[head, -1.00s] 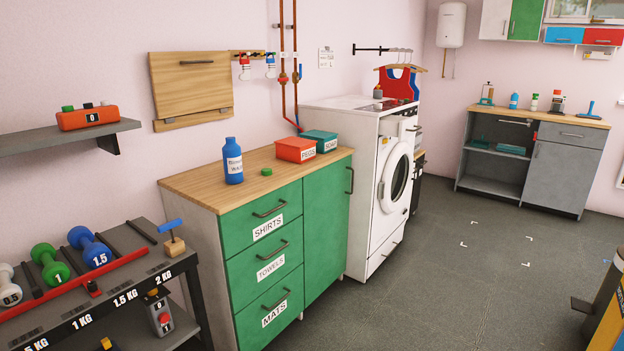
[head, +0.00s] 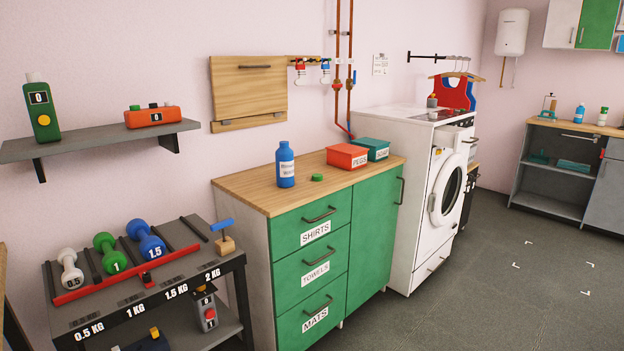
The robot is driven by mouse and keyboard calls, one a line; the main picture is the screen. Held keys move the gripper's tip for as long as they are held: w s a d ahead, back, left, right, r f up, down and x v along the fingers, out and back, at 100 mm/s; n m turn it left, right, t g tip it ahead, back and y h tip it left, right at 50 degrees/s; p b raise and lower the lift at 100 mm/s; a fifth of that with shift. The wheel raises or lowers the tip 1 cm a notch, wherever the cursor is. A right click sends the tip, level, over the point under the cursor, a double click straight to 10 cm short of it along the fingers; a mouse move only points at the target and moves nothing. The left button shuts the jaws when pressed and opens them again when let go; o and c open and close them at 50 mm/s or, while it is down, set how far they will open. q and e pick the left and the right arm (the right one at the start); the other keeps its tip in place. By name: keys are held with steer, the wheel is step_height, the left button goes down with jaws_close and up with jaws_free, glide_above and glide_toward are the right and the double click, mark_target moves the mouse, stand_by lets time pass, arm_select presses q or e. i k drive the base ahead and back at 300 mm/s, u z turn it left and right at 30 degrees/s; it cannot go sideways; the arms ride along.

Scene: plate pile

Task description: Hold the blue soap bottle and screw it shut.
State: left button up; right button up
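A blue soap bottle (head: 286,166) with a white label stands upright on the wooden top of the green drawer cabinet (head: 242,191). Its neck is open, with no cap on it. A small green cap (head: 317,177) lies on the wood just right of the bottle, apart from it. Another blue bottle (head: 580,113) stands on the far counter at the right. Neither of my grippers shows in the head view.
A red box (head: 347,156) and a teal box (head: 377,149) sit at the back right of the cabinet top. A dumbbell rack (head: 150,284) stands left of the cabinet, a white washing machine (head: 398,136) right of it. Grey floor (head: 480,310) is free at front right.

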mark_target(283, 155)
steer(key=z, duration=0.2)
steer(key=k, duration=0.55)
steer(key=z, duration=0.6)
steer(key=k, duration=0.75)
steer(key=z, duration=0.5)
steer(key=i, duration=1.9)
steer(key=u, duration=0.4)
steer(key=i, duration=1.8)
steer(key=u, duration=2)
steer(key=i, duration=0.9)
steer(key=u, duration=0.85)
